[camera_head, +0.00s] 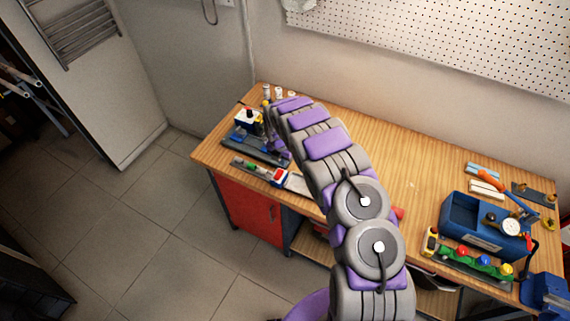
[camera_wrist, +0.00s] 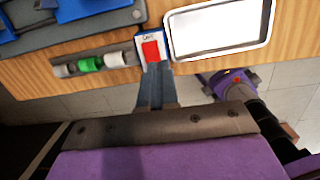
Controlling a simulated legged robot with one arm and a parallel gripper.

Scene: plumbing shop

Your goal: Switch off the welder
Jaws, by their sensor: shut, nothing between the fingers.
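A small white-and-blue switch box with a red rocker (camera_wrist: 151,51) sits at the table's front edge in the wrist view. It also shows in the head view (camera_head: 280,177). My gripper (camera_wrist: 154,68) is shut and empty, its fingertips at the near edge of the box, just below the red rocker. I cannot tell whether they touch it. A blue-and-grey machine (camera_head: 255,150), perhaps the welder, lies behind the switch box at the left end of the table. My arm partly hides that area in the head view.
A white tray (camera_wrist: 217,49) lies right of the switch box. A holder with white and green cylinders (camera_wrist: 91,63) lies left of it. The wooden workbench (camera_head: 420,180) carries a blue test pump (camera_head: 470,228) at the right. Open tiled floor (camera_head: 150,230) lies to the left.

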